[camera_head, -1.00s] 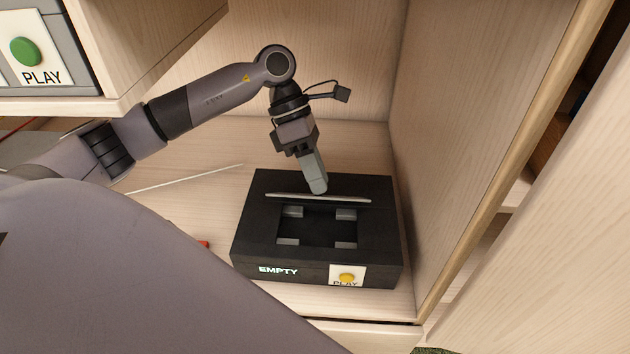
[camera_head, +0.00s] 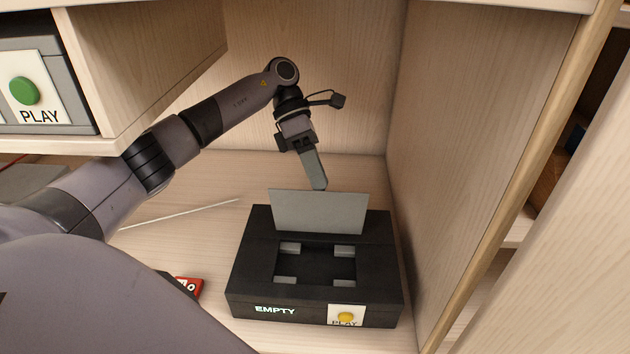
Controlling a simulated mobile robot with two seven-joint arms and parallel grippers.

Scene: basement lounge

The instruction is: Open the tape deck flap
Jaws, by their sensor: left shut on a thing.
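My left gripper (camera_head: 318,184) points down at the flap's top edge and is shut on the flap; the contact itself is partly hidden. My right gripper is not in view.
A wooden cabinet wall (camera_head: 455,130) rises close to the deck's right. Another unit with a green PLAY button (camera_head: 25,91) sits at upper left. A red item (camera_head: 188,287) and a thin pale rod (camera_head: 180,213) lie left of the deck.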

